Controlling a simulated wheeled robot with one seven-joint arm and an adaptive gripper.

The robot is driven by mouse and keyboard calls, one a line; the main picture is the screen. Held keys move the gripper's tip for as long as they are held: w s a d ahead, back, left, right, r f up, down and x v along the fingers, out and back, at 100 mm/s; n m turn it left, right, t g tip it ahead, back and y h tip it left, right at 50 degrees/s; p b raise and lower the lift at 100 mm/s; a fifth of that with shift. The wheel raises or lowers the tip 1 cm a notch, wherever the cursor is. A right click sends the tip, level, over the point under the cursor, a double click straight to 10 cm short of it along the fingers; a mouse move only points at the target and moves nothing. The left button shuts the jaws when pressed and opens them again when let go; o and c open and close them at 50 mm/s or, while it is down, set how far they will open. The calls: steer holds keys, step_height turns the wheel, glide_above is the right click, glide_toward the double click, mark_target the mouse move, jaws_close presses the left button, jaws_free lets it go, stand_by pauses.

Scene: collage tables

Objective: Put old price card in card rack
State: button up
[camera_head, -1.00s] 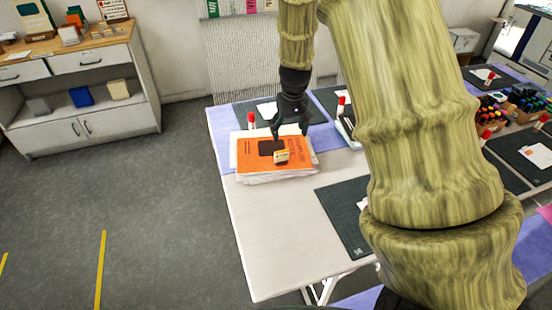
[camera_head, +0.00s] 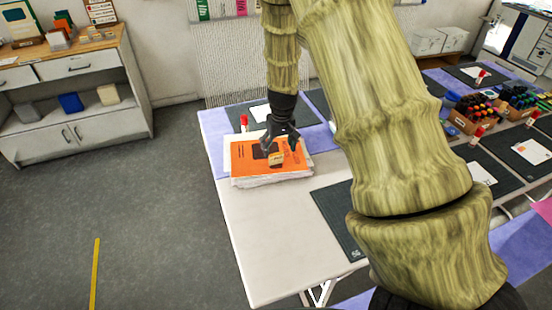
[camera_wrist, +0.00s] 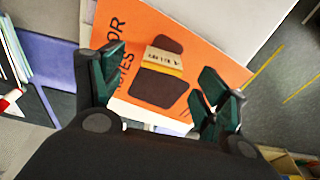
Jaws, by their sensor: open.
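A small tan and yellow card-like piece with dark lettering (camera_head: 276,159) lies on the orange cover of a paper stack; it looks like the old price card. It also shows in the wrist view (camera_wrist: 164,60), on the cover's dark printed shape. My gripper (camera_head: 279,148) is open just above it. In the wrist view, the fingers of my gripper (camera_wrist: 161,68) stand apart on either side of the card, with nothing held. I cannot tell for sure which thing is the card rack; small holders with coloured cards (camera_head: 62,28) stand on the cabinet at the upper left.
The orange-topped stack (camera_head: 240,160) sits near the left end of a white table (camera_head: 260,225). A red-capped stick (camera_head: 244,122) stands behind it. A dark cutting mat (camera_head: 330,215) lies to the right. The wooden-topped cabinet (camera_head: 110,70) stands across clear grey floor.

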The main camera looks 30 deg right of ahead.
mark_target(276, 154)
steer(key=shift+w+a+f+p, duration=0.1)
steer(key=shift+w+f+p, duration=0.1)
steer(key=shift+f+p, duration=0.4)
steer(key=shift+w+f+p, duration=0.2)
steer(key=shift+f+p, duration=0.05)
steer(key=shift+f, duration=0.55)
steer(key=shift+w+f, duration=0.15)
steer(key=shift+f, duration=0.95)
steer(key=shift+c, duration=0.5)
steer(key=c, duration=0.7)
steer(key=shift+r, duration=0.2)
steer(key=shift+c, duration=0.3)
